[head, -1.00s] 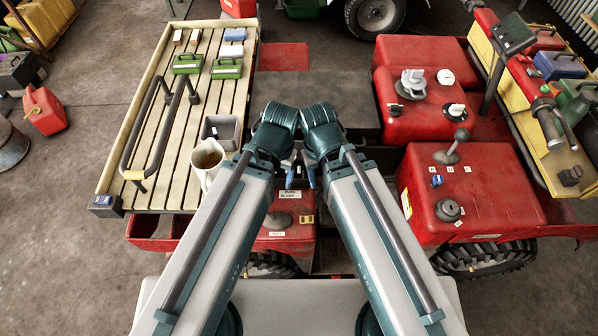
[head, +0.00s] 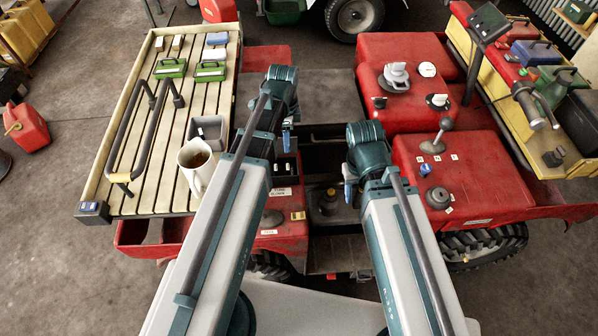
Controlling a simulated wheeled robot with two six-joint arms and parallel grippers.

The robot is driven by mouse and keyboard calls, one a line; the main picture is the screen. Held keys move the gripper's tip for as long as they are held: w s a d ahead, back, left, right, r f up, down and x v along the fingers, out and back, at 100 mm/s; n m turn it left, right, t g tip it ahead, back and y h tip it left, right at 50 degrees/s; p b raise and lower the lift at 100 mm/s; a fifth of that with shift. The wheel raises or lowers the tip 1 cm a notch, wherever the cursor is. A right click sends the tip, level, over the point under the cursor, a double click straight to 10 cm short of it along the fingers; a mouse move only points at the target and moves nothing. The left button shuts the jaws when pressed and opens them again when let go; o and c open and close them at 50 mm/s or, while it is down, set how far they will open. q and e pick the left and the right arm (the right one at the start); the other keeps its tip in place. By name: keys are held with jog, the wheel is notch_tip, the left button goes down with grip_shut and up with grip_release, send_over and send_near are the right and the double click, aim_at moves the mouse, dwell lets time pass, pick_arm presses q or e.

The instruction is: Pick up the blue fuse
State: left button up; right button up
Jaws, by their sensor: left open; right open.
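I cannot identify the blue fuse for certain. A small blue piece (head: 89,207) shows on the dark block at the near left corner of the slatted rack, and a small blue cap (head: 425,169) shows on the near right red housing. My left gripper (head: 287,138) points away from me and down near the black socket block, mostly hidden behind its own wrist. My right gripper (head: 348,192) hangs over the dark gap between the red bodies, left of the right housing. Both are open, and I see nothing held in either.
The slatted rack (head: 137,125) holds a bent handlebar (head: 140,135), a grey bin (head: 209,130), a cream mug (head: 197,168) and green cases (head: 171,68). A lever (head: 439,135) and knobs stand up from the red housing (head: 470,195) on the right. A yellow shelf (head: 485,65) holds tools.

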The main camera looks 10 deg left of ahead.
pick_arm(q)
jog(key=b, duration=0.9)
send_over(288, 167)
jog(key=shift+w+a+f, duration=0.1)
jog(key=shift+f, duration=2.05)
jog(key=shift+w+f, duration=0.1)
jog(key=shift+f, duration=2.05)
jog(key=shift+f, duration=0.1)
notch_tip(288, 167, down, 5)
jog(key=b, duration=0.5)
jog(key=shift+s+f, duration=0.1)
jog(key=shift+s, duration=0.05)
grip_shut()
